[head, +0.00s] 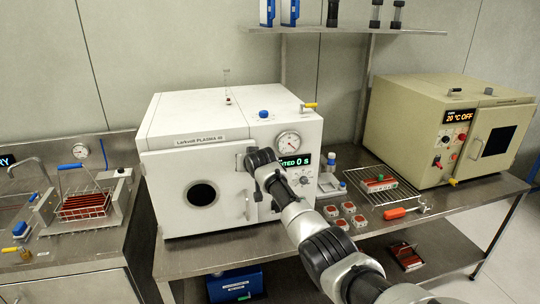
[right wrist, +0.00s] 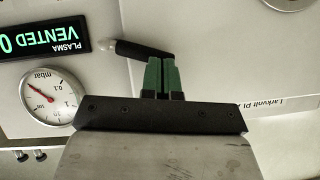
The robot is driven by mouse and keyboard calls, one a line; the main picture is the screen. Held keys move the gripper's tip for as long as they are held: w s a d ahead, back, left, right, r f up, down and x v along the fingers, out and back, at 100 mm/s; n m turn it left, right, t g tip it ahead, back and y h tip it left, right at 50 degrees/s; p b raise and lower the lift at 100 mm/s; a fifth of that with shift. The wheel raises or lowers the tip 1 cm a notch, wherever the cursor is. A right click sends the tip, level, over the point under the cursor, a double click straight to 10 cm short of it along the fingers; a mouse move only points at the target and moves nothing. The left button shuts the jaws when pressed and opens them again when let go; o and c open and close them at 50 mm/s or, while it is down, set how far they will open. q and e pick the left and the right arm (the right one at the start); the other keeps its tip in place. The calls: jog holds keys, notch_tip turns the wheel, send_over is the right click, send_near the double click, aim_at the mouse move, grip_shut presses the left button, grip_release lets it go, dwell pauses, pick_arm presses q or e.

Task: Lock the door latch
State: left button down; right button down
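The white plasma machine (head: 165,205) stands on the steel bench with its door (head: 170,170), which has a round dark window, against the front. The door looks closed. The latch (right wrist: 140,48) is a black lever with a grey pivot end, seen in the right wrist view, which is upside down. It reaches from the display side toward the door side. My right gripper (right wrist: 161,75) has its green fingers together, with their tips at the lever's far end; I cannot tell whether they touch it. In the head view my right gripper (head: 262,160) hides the latch. My left gripper is out of view.
The display (head: 292,162) reads VENTED, beside a gauge (head: 288,140). A beige oven (head: 410,130) stands at right, with a wire rack (head: 385,190) and small red-and-white parts (head: 348,208) before it. A rack of red plates (head: 84,206) stands at left.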

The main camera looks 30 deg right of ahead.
jog(key=shift+a+f, duration=0.1)
jog(key=shift+f, duration=0.15)
jog(key=shift+w+a+f, duration=0.1)
jog(key=shift+a+f, duration=0.05)
jog(key=shift+f, duration=0.15)
dwell(1.2)
jog(key=shift+r, duration=0.1)
dwell(0.3)
